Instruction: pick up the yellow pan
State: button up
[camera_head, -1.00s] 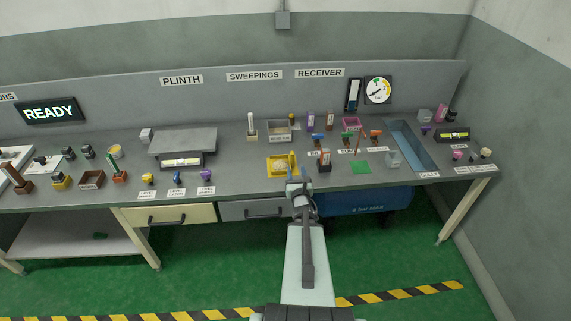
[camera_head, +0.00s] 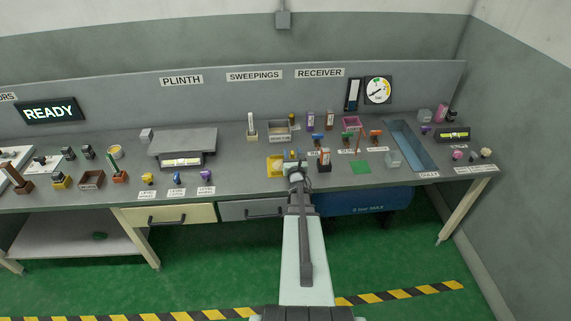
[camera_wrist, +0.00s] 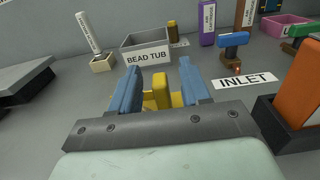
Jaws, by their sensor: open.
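The yellow pan (camera_head: 274,168) sits on the grey bench, just left of my gripper (camera_head: 294,160) in the head view, and my gripper hides part of its right side. In the wrist view my gripper (camera_wrist: 160,75) is open, with its two blue fingers apart. An upright yellow part of the pan (camera_wrist: 160,92) stands between the fingers, with a gap to each side. The rest of the pan is mostly hidden behind the fingers and the gripper's grey bar.
A grey bead tub (camera_wrist: 146,50) stands just beyond the fingers. An orange-topped block in a dark holder (camera_head: 325,161) stands close on the right. A grey plinth (camera_head: 184,140) is to the left. The bench's front edge lies under my arm.

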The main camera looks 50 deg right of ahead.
jog(key=shift+x, duration=1.15)
grip_shut()
